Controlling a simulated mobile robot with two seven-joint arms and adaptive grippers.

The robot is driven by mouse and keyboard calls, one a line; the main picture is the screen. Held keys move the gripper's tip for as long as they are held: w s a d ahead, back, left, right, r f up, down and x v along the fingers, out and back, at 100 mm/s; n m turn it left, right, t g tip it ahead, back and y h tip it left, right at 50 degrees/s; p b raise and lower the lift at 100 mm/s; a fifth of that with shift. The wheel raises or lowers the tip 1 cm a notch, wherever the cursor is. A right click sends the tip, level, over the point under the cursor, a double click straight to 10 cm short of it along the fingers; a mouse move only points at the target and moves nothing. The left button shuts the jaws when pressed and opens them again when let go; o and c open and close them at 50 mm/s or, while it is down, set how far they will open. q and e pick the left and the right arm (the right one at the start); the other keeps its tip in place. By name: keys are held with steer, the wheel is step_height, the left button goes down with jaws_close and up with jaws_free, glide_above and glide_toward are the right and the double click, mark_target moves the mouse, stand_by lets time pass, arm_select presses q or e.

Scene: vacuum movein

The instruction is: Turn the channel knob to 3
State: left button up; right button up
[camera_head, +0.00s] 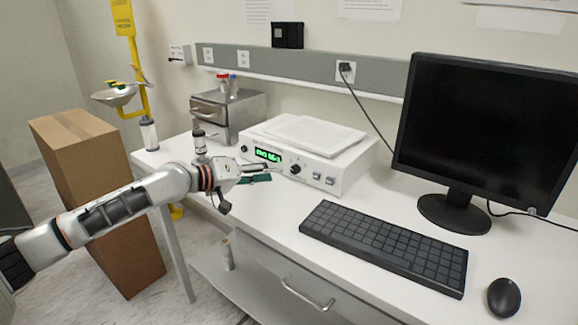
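The white box-shaped instrument (338,172) stands on the bench with a green lit display (268,155) on its front; the digits are too small to read surely. A black round knob (295,169) sits on the front panel right of the display. I cannot read any markings around it. My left gripper (267,172) is in front of the panel, left of the knob and just below the display. Its fingers look apart with nothing between them, and they appear clear of the knob. The gripper hides part of the lower left panel. My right gripper is not in view.
Two square switches (324,179) sit right of the knob. White papers (302,134) lie on the instrument. A grey metal drawer box (228,115) stands behind left. A keyboard (385,246), monitor (490,125) and mouse (503,297) occupy the right. A cardboard box (100,190) stands left on the floor.

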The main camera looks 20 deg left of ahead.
mark_target(293, 171)
arm_select(q)
steer(key=shift+w+d, duration=0.25)
steer(key=shift+d, duration=0.15)
steer(key=x, duration=0.6)
steer(key=shift+w+d+f, duration=0.15)
steer(key=shift+w+d, duration=0.1)
jaws_close()
